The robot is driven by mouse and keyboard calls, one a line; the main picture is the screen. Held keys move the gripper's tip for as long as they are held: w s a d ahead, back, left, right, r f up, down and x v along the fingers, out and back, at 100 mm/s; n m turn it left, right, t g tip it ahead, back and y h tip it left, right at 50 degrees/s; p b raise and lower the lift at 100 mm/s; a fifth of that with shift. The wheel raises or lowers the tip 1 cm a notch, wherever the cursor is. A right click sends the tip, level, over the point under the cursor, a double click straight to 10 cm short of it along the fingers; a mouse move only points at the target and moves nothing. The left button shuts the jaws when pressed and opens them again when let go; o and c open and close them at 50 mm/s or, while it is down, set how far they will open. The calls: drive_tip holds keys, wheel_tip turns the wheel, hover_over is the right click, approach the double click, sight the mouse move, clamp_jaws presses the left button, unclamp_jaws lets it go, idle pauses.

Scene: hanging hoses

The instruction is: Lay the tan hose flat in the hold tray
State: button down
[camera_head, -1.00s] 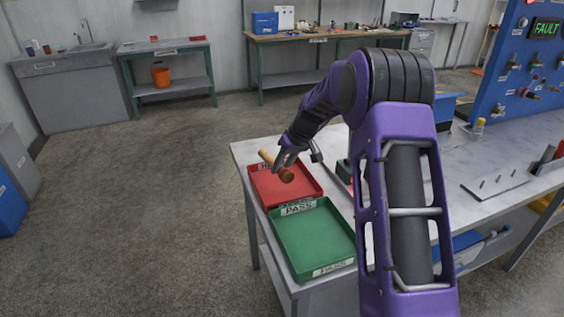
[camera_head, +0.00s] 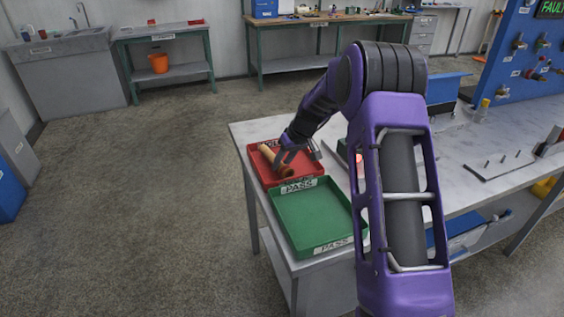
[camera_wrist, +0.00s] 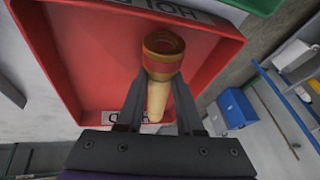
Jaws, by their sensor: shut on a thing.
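The tan hose (camera_head: 274,158) is in my gripper (camera_head: 284,157), over the red hold tray (camera_head: 262,173). In the wrist view the hose (camera_wrist: 157,97) passes between the two fingers of my gripper (camera_wrist: 157,82), with its brass-coloured, red-banded end toward the camera. The hold tray (camera_wrist: 85,60) with its HOLD label fills much of the wrist view behind the hose. The hose appears low, within the tray's outline; I cannot tell whether it touches the tray floor.
The green PASS tray (camera_head: 330,240) stands right in front of the hold tray on the grey table (camera_head: 240,130) and looks empty.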

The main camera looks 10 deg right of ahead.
drive_tip(key=shift+c, duration=2.3)
unclamp_jaws()
drive_tip(key=p+v, duration=0.1)
drive_tip(key=v, duration=1.6)
drive_tip(key=shift+r+p, duration=0.3)
drive_tip(key=shift+a, duration=0.15)
